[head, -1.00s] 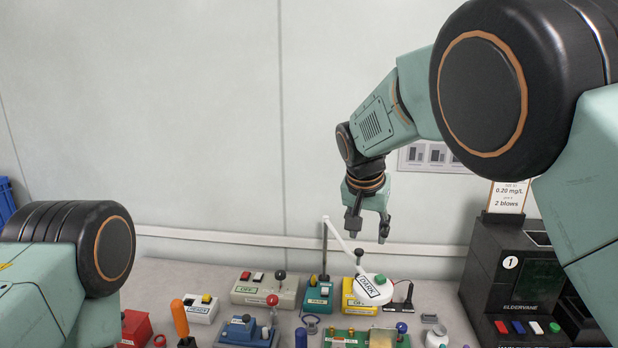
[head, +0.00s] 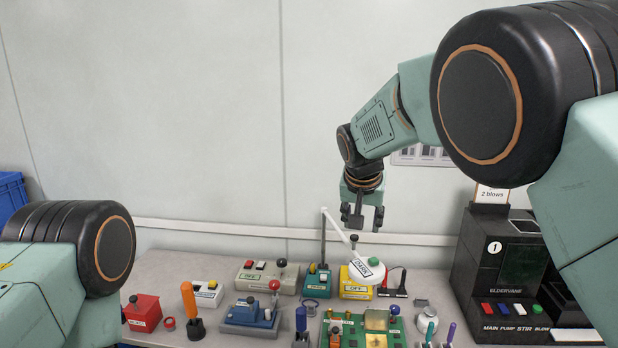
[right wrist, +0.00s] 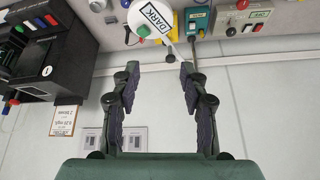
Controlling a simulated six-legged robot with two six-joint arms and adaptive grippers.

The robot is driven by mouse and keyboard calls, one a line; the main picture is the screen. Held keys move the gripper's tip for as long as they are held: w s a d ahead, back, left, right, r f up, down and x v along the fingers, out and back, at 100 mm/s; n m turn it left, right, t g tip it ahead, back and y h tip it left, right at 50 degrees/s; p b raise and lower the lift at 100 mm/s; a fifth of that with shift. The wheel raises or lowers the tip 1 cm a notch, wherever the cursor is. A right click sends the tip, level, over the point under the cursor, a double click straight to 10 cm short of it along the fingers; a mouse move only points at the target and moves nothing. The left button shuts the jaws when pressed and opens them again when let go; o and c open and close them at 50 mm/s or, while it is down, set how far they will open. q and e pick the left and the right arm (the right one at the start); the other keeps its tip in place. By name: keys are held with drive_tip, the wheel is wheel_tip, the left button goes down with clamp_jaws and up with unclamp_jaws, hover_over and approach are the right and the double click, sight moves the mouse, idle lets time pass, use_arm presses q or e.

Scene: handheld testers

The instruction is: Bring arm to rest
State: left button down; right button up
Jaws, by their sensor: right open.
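My right gripper (head: 362,217) hangs from the raised right arm above the bench, near the wall. It is open and empty, its fingers apart in the right wrist view (right wrist: 159,75). Just below and in front of it is a white round lamp head (head: 366,262) labelled DARK, with a green button on top, on a white arm. The lamp also shows in the right wrist view (right wrist: 151,20), beyond the fingertips. Nothing is between the fingers. My left arm shows only as a joint at the left edge; the left gripper is out of view.
The bench (head: 190,262) holds several testers: a beige OFF box (head: 262,278), a blue box (head: 248,318), a red box (head: 143,312) and a green board (head: 345,325). A black ELDERVANE machine (head: 500,262) stands at right.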

drive_tip(key=s+d+f+n+b, duration=0.1)
drive_tip(key=s+d+f+b, duration=0.1)
drive_tip(key=s+f, duration=0.5)
drive_tip(key=s+d+f+n+y+b, duration=0.1)
drive_tip(key=s+d+f+n, duration=0.15)
drive_tip(key=f, duration=0.95)
drive_tip(key=s+d+f+n+b, duration=0.1)
drive_tip(key=s+d+f+b, duration=0.15)
drive_tip(key=s+f, duration=0.45)
drive_tip(key=s+d+f+g+b, duration=0.1)
drive_tip(key=s+f+b, duration=0.1)
drive_tip(key=s+f, duration=0.5)
drive_tip(key=s+d+f+m+g+b, duration=0.1)
drive_tip(key=s+f, duration=0.6)
drive_tip(key=s, duration=0.8)
drive_tip(key=s+d+f+g+b, duration=0.2)
drive_tip(key=s+f+b, duration=0.3)
drive_tip(key=s+f, duration=0.3)
drive_tip(key=s+g, duration=0.1)
drive_tip(key=s, duration=0.2)
drive_tip(key=shift+d+y, duration=0.25)
drive_tip(key=shift+y, duration=0.05)
drive_tip(key=shift+s+m, duration=0.1)
drive_tip(key=shift+m, duration=0.15)
